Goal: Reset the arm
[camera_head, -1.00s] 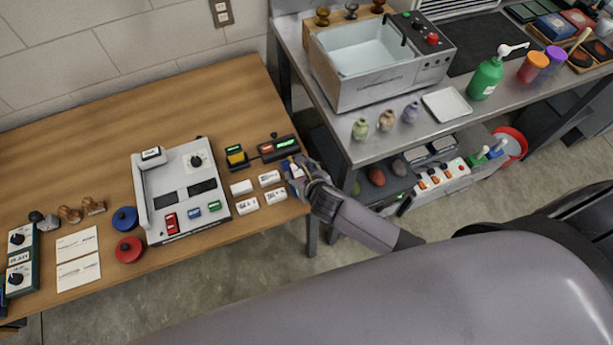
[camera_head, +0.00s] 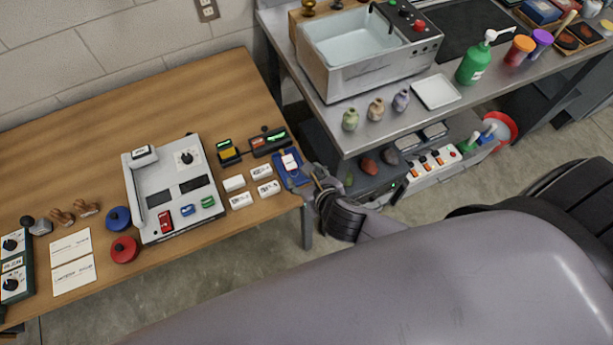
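My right gripper (camera_head: 317,178) is just off the right edge of the wooden table, beside a blue pad (camera_head: 300,180). Its arm comes in from the right. The fingers are small and dark, and I cannot tell whether they are open or shut. A small white block with a red mark (camera_head: 290,161) sits on the blue pad and is apart from the gripper. My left gripper is not in view.
Several white blocks (camera_head: 240,200) and a grey console (camera_head: 150,177) are on the wooden table (camera_head: 120,105). A steel bench (camera_head: 345,135) with a water basin (camera_head: 360,48) and small vases stands to the right. Its lower shelf holds coloured stones and a switch box (camera_head: 432,165).

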